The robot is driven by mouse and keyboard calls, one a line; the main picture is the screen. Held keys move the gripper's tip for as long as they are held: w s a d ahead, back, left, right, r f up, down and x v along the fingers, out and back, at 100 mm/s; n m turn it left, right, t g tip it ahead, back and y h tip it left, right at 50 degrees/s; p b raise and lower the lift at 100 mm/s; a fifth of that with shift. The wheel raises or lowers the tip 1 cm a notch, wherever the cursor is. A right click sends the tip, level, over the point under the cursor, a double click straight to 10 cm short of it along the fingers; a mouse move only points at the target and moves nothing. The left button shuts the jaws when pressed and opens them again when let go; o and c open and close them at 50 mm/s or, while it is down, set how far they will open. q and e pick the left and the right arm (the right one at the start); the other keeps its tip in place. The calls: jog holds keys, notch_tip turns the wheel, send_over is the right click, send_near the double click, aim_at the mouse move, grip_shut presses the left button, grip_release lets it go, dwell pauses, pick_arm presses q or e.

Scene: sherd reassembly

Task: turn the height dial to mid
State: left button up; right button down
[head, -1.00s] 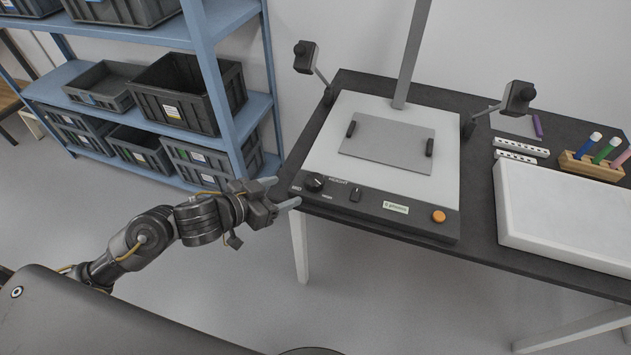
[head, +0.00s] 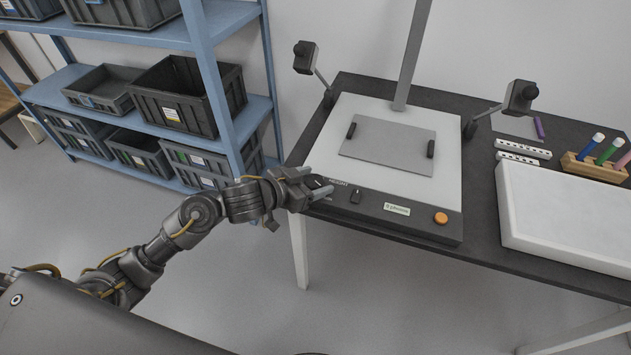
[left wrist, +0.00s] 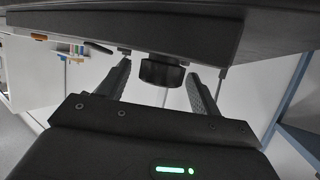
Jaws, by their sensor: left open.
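The height dial is a round black knob on the front panel of the copy stand (head: 412,228). In the head view my left gripper (head: 322,184) covers most of it. In the left wrist view the dial (left wrist: 162,72) stands out from the dark panel, between the two fingers and just beyond their tips. My left gripper (left wrist: 157,82) is open, with one finger on each side of the dial and no clear contact. The dial's pointer and most of its markings are hidden; the word HEIGHT shows beside it. My right gripper is in neither view.
A small black switch (head: 356,196) and an orange button (head: 441,218) sit on the same panel. A white slab (head: 565,217) lies on the table to the right. A blue shelf (head: 215,75) with grey bins stands at the left. The floor before the table is clear.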

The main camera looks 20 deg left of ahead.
pick_arm(q)
jog(key=shift+w+d, duration=0.15)
jog(key=shift+w, duration=0.1)
jog(key=c, duration=0.8)
jog(key=shift+d, duration=0.15)
jog(key=shift+c, duration=0.8)
